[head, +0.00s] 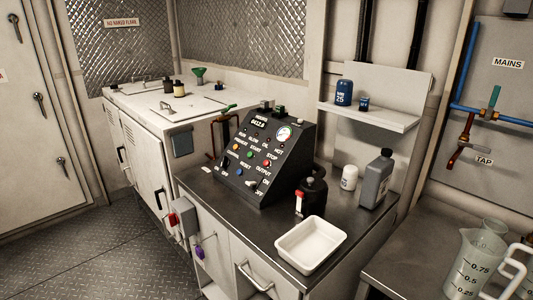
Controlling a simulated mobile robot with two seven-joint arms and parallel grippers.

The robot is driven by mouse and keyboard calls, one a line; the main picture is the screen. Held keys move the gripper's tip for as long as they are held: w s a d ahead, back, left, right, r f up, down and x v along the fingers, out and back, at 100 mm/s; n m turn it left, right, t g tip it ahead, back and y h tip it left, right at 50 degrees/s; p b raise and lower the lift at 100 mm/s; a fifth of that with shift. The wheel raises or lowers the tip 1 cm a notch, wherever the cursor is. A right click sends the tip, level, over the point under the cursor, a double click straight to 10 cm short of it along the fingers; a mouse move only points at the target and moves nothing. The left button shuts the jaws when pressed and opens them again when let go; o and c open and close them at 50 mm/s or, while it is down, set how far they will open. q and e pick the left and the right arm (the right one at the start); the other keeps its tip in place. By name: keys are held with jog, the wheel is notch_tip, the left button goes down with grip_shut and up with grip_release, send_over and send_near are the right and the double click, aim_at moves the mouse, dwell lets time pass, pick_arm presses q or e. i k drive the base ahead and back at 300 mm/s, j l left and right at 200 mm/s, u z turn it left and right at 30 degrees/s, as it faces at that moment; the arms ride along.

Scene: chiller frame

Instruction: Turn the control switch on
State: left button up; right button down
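A black sloped control console (262,160) stands on the dark counter. Its face carries a round gauge (285,133), several coloured buttons and lamps, and white labels such as START, STOP, RESET and OUTPUT. A grey box with a red handle (174,220) is fixed to the counter's left side. I cannot tell which of these is the control switch. Neither of my grippers is in view.
On the counter (335,233) are a white tray (311,243), a dark bottle with a red part (312,191), a white jar (349,178) and a grey jug (375,180). A white cabinet (135,150) stands left. Clear measuring jugs (470,265) stand right. The floor (95,250) at left is clear.

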aim_at(225, 162)
jog(key=i+j, duration=0.15)
jog(key=j, duration=0.25)
jog(key=i+j, duration=0.1)
jog(key=j, duration=0.25)
jog(key=i+j, duration=0.15)
jog(key=j, duration=0.25)
jog(key=i+j, duration=0.1)
jog(key=j, duration=0.25)
jog(key=i+j, duration=0.15)
jog(key=j, duration=0.25)
jog(key=i+j, duration=0.1)
jog(key=j, duration=0.3)
